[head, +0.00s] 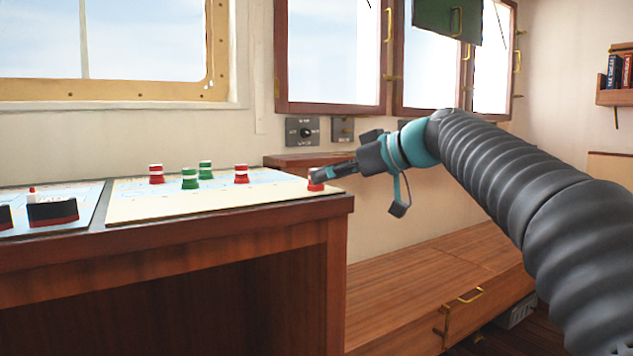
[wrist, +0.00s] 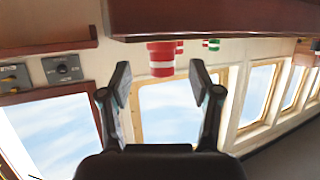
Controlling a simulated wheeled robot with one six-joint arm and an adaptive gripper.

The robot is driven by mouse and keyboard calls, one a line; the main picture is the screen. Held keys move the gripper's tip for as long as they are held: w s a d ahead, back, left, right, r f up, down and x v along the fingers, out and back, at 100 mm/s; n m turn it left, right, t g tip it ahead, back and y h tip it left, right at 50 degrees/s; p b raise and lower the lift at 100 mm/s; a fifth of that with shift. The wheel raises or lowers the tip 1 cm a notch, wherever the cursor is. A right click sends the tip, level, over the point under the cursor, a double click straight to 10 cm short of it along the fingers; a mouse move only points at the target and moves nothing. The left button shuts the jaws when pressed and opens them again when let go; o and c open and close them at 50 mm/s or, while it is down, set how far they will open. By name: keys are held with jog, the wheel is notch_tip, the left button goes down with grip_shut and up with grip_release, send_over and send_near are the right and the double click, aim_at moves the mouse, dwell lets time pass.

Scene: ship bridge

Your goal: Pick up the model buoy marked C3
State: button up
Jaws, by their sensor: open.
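A red-and-white model buoy (head: 315,186) stands near the right end of the chart table, partly hidden by my gripper (head: 324,173). In the wrist view this buoy (wrist: 160,63) appears upside down, ahead of and between the open fingers of my gripper (wrist: 161,76). Nothing is held. On the chart stand two more red-and-white buoys, one at left (head: 156,174) and one at right (head: 241,174), and two green-and-white ones, one nearer (head: 190,180) and one farther (head: 205,170). No C3 marking is readable on any buoy.
The chart table (head: 230,232) has a wooden edge. Model ships (head: 52,210) stand on its left part. A low wooden cabinet (head: 425,285) lies to the right. Switch boxes (head: 306,131) and windows line the wall behind. The near part of the chart is clear.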

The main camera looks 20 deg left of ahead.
jog(key=x, duration=0.4)
jog(key=shift+s, duration=0.2)
jog(key=c, duration=1)
jog(key=shift+o, duration=0.2)
